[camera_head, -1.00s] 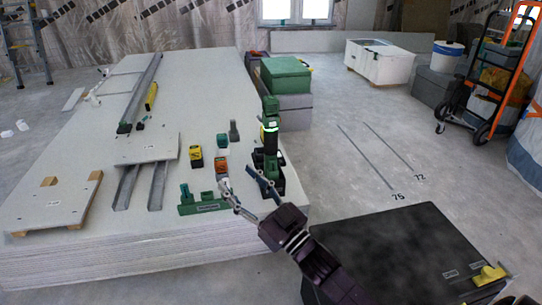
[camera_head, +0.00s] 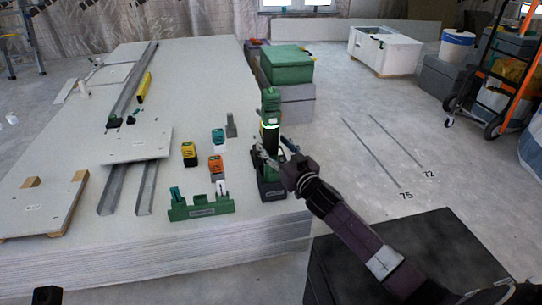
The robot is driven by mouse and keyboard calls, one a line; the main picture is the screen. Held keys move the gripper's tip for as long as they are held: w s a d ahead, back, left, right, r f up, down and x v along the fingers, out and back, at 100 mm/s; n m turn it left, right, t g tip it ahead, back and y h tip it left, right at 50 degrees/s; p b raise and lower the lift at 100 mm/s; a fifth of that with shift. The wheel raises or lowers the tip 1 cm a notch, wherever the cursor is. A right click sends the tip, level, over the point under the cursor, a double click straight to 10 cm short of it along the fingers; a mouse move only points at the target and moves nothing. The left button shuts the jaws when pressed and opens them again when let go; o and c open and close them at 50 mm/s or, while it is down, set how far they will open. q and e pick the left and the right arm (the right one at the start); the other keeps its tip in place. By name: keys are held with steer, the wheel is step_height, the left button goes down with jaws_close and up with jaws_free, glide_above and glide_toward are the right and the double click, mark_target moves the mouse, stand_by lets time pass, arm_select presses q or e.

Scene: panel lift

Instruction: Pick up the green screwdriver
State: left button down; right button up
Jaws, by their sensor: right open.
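The green screwdriver (camera_head: 270,104), a power tool with a bright green band, stands upright in a dark base (camera_head: 270,187) at the right front corner of the board stack. My right gripper (camera_head: 272,147) comes in from the lower right. Its fingers are open and reach up to the screwdriver's body, one to either side in the picture. I cannot tell whether they touch it. The gripper hides part of the tool's lower body.
The board stack (camera_head: 110,240) carries a green rack (camera_head: 201,208), yellow-black (camera_head: 189,154) and orange (camera_head: 215,166) tools, metal profiles and panels. Green and grey boxes (camera_head: 287,65) stand behind the screwdriver. A black box (camera_head: 420,262) is at the lower right. Open floor (camera_head: 350,115) lies right of the stack.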

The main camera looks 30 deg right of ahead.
steer(key=shift+w, duration=1.15)
steer(key=shift+c, duration=0.3)
jaws_close()
steer(key=shift+r, duration=0.25)
